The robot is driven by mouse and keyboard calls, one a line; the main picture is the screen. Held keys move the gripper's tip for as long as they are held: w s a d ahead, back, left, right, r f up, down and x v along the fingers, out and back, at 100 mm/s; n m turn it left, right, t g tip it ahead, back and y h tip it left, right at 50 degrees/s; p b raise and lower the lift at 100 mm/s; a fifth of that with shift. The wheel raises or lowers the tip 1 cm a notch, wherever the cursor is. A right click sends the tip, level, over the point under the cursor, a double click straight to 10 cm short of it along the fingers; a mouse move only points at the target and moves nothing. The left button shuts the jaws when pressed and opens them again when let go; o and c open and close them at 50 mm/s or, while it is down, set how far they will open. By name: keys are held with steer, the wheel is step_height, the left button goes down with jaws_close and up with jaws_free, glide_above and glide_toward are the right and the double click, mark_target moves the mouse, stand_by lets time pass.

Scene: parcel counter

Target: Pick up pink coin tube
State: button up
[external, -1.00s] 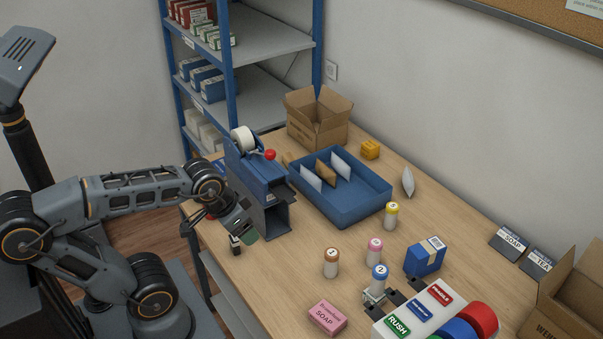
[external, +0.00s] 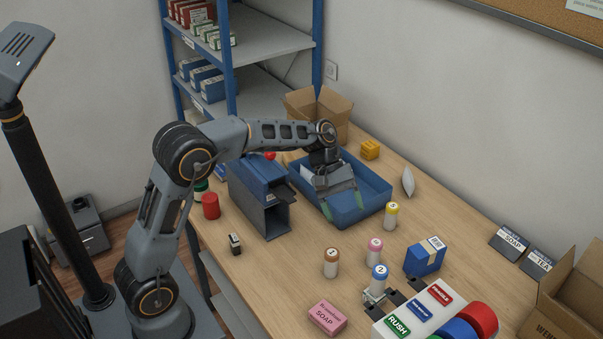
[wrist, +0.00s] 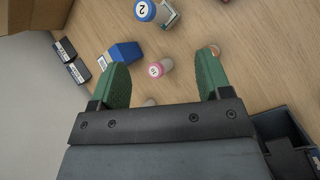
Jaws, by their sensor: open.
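The pink coin tube (external: 375,252) stands upright on the wooden counter, right of and in front of the blue tray. In the wrist view the pink coin tube (wrist: 158,68) shows between my two green fingers, farther off. My gripper (external: 343,212) points downward over the blue tray, with its fingers apart and empty, to the left of the tube. The wrist view shows the gripper (wrist: 163,60) from behind, also open. Nothing covers the pink tube.
Tubes with yellow (external: 391,217), brown (external: 331,264) and blue (external: 379,279) caps stand around the pink one. A blue box (external: 424,257) stands to its right. The blue tray (external: 375,207) lies below my gripper. A pink soap box (external: 327,318) lies in front.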

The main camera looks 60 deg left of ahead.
mark_target(374, 240)
steer(key=w+f+n+h, duration=0.1)
steer(key=w+f+n, duration=0.1)
steer(key=w+f, duration=0.1)
steer(key=w+d+f+n+h, duration=0.1)
steer(key=w+f+h, duration=0.1)
steer(key=w+f, duration=0.1)
steer(key=w+f+n+g+h, duration=0.1)
steer(key=w+f+n+h, duration=0.1)
steer(key=w+f, duration=0.1)
steer(key=shift+w+d+n, duration=0.2)
steer(key=shift+w+n, duration=0.1)
steer(key=shift+w, duration=0.4)
steer(key=shift+w+f+h, duration=0.15)
steer(key=shift+f+h, duration=0.15)
steer(key=shift+f+b, duration=1.3)
steer(key=shift+f, duration=0.85)
step_height(374, 240, down, 4)
steer(key=shift+r+b, duration=0.2)
steer(key=shift+b, duration=1)
steer(key=d, duration=0.3)
steer(key=shift+f, duration=0.1)
steer(key=shift+a, duration=0.1)
steer(key=c, duration=1.2)
